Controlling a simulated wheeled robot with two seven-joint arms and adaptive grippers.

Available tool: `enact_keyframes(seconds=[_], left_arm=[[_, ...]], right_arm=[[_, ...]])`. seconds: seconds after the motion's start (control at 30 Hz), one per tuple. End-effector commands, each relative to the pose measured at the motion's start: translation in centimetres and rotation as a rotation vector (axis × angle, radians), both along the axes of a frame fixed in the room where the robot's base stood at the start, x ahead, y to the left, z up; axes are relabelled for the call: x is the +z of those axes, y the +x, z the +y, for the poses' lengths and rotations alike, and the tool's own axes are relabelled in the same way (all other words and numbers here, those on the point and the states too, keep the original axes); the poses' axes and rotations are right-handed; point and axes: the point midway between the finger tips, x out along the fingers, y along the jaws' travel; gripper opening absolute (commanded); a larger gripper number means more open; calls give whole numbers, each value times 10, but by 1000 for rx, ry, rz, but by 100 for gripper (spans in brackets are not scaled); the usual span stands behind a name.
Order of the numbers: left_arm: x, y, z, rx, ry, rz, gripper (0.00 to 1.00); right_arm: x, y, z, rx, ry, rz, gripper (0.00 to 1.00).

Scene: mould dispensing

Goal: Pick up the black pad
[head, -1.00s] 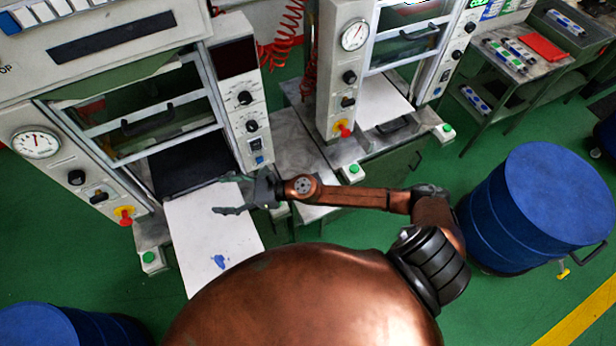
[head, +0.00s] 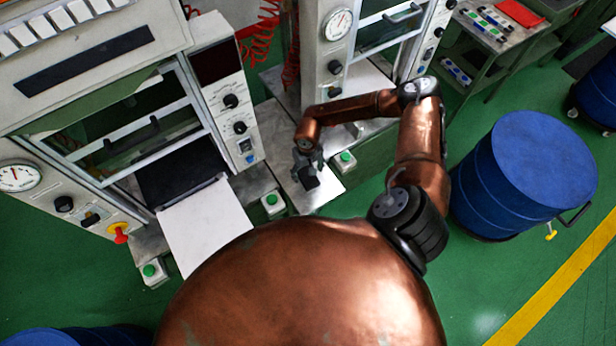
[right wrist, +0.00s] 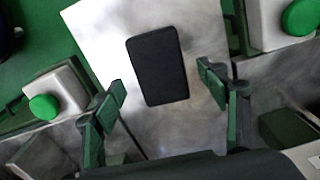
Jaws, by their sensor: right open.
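The black pad (right wrist: 158,65) lies on a white plate (right wrist: 92,30) in the right wrist view, slightly tilted in the picture. In the head view it is a small dark patch (head: 311,183) on the white plate in front of the second press, partly beside my gripper. My right gripper (head: 306,167) hangs above the near part of that plate. In the right wrist view my right gripper (right wrist: 164,83) is open, with one finger on each side of the pad's lower part in the picture, and nothing between them is gripped. My left gripper is not in view.
Green buttons on grey boxes flank the plate, one at left (right wrist: 44,107) and one at right (right wrist: 300,17). The left press (head: 150,125) has a white sheet (head: 205,230) in front. A blue drum (head: 525,165) stands at right. Green floor lies between drum and presses.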

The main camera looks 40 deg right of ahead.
Motion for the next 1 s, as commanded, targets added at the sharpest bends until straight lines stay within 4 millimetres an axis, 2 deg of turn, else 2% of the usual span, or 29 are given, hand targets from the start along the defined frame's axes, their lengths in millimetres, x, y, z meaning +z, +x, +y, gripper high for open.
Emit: enact_keyframes(seconds=[0.07, 0.2, 0.5, 1.0], left_arm=[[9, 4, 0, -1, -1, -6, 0], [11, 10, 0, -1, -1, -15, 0], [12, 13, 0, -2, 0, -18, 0], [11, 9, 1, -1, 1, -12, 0]], right_arm=[[-11, -2, 1, -2, 2, 4, 67], [-29, -2, 0, -4, 2, 2, 67], [-36, -2, -1, -5, 2, 1, 67], [-35, -2, -1, -6, 2, 1, 34]])
